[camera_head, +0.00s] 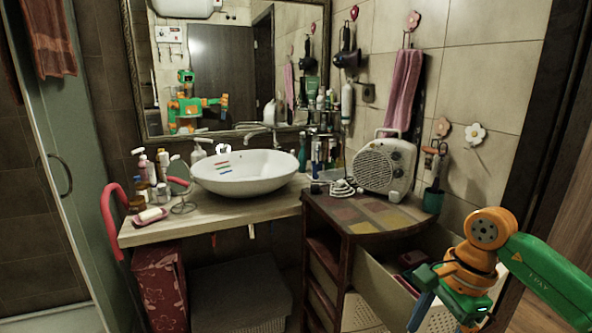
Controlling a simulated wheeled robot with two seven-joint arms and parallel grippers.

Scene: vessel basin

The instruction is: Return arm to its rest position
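My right arm (540,275), orange and green, comes in from the right edge. Its forearm bends down at an orange joint, and my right gripper (440,318) points downward at the lower right. It overlaps the open drawer (374,283) of the small cabinet in the picture; I cannot tell whether it touches it. A blue finger part shows, but the fingertips run toward the bottom edge and their opening is unclear. My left arm and gripper are not directly in view. A reflection of an orange and green robot shows in the mirror (235,60).
A white basin (245,185) stands on the wooden counter (215,213), with bottles and a soap dish to its left. The cabinet top (375,215) holds a white heater (383,165) and a cable. A wall and door frame stand close to my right arm.

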